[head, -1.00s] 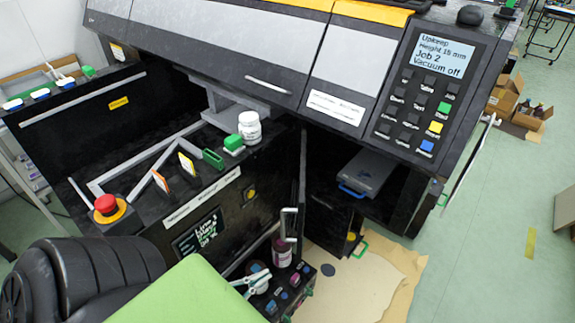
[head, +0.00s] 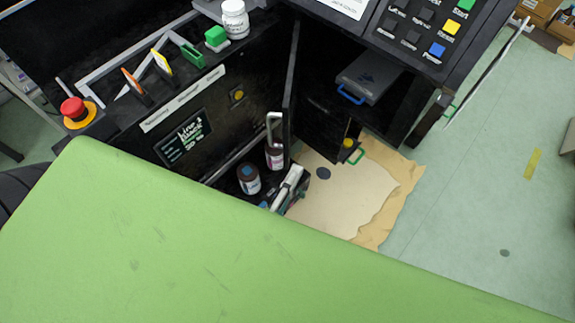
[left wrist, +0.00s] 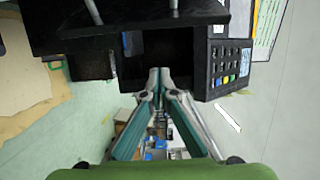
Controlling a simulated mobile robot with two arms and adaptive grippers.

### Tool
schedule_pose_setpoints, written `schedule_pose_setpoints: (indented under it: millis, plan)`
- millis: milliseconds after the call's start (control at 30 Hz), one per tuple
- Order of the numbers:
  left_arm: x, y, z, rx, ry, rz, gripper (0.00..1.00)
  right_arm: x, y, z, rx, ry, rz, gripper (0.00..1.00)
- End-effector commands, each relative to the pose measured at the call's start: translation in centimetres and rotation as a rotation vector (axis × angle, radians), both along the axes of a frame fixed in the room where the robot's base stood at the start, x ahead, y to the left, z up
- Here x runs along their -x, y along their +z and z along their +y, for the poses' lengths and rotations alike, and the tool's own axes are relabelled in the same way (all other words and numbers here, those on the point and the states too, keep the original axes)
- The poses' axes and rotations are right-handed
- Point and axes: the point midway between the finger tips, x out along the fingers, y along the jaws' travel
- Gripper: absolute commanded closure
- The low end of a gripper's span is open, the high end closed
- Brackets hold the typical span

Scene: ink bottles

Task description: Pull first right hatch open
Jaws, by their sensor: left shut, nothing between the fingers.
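A black hatch (head: 292,85) stands swung out from the machine, seen nearly edge-on in the head view. Its pale upright handle (head: 272,128) faces left. My left gripper (head: 292,184) is below this handle, beside the ink bottles, and looks apart from the handle. In the left wrist view, my left gripper (left wrist: 158,74) has its fingertips together with nothing between them. A dark panel (left wrist: 130,38) with pale handle posts (left wrist: 173,8) lies beyond the tips; contact is not visible. My right gripper is not in view.
A dark ink bottle (head: 248,178) and a pinkish bottle (head: 275,157) stand near the gripper. A grey tray with blue handle (head: 368,78) sits in the right bay. Tan sheets (head: 345,190) lie on the floor. A red emergency button (head: 74,108) is at the left.

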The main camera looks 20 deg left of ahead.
Motion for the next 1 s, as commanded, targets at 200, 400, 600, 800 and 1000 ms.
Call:
schedule_pose_setpoints:
  millis: [200, 400, 600, 800, 1000]
  plan:
    - [-4.9, 0.3, -0.3, 0.002, 0.001, -0.006, 1.0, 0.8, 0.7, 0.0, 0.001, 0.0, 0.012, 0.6]
    - [-7.8, 0.1, 0.3, -0.003, -0.001, 0.002, 1.0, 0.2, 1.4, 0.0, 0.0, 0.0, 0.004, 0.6]
    - [-6.9, 0.1, 2.7, -0.002, -0.001, 0.001, 1.0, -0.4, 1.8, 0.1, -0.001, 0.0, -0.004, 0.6]
    - [-6.7, 0.0, 3.4, 0.001, 0.0, 0.0, 1.0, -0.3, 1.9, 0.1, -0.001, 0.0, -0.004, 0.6]
    - [-6.7, 0.0, 3.5, 0.001, 0.001, 0.0, 1.0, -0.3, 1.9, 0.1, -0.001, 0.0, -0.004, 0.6]
